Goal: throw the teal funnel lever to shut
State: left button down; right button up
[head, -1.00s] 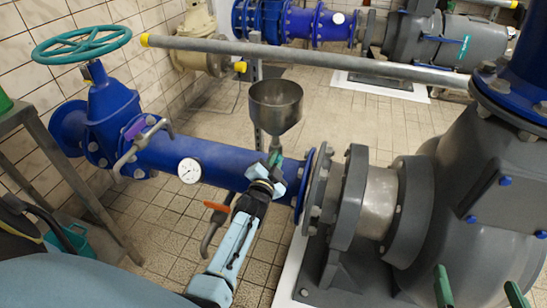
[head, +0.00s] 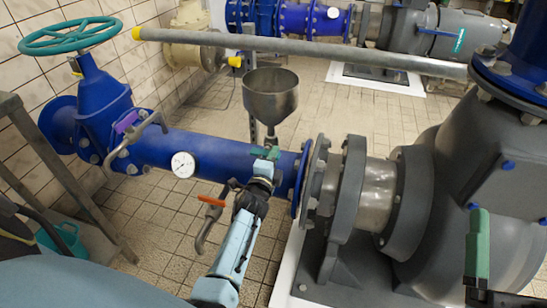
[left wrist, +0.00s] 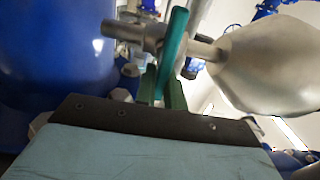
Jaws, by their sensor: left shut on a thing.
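The metal funnel (head: 270,95) stands on a thin stem above the blue pipe; in the left wrist view its bowl (left wrist: 270,60) lies at the right. The teal funnel lever (left wrist: 175,40) crosses the metal stem there and runs down between the green fingers of my left gripper (left wrist: 161,88). In the head view my left gripper (head: 264,156) is at the foot of the stem, shut on the lever, which is mostly hidden. One green finger of my right gripper (head: 478,250) shows at the lower right; the other finger is not visible.
A pipe with a gauge (head: 183,164) runs behind my left gripper. An orange-handled valve (head: 212,201) is just left of my left wrist. A grey pump (head: 430,210) fills the right. A grey rail (head: 300,48) crosses behind the funnel.

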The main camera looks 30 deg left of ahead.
pick_arm(q)
jog(key=shift+f+m, duration=0.1)
jog(key=shift+m, duration=0.2)
pick_arm(e)
jog(key=shift+s+r, duration=0.15)
pick_arm(q)
jog(key=c, duration=1.5)
grip_release()
jog(key=shift+p+v, duration=2.15)
jog(key=shift+v, duration=4.55)
pick_arm(e)
jog(key=d+f+g+h, duration=0.3)
jog(key=f+g, duration=0.7)
jog(key=f, duration=0.5)
jog(key=shift+s+f+g+h, duration=0.15)
jog(key=shift+g+h, duration=0.15)
jog(key=shift+h, duration=0.1)
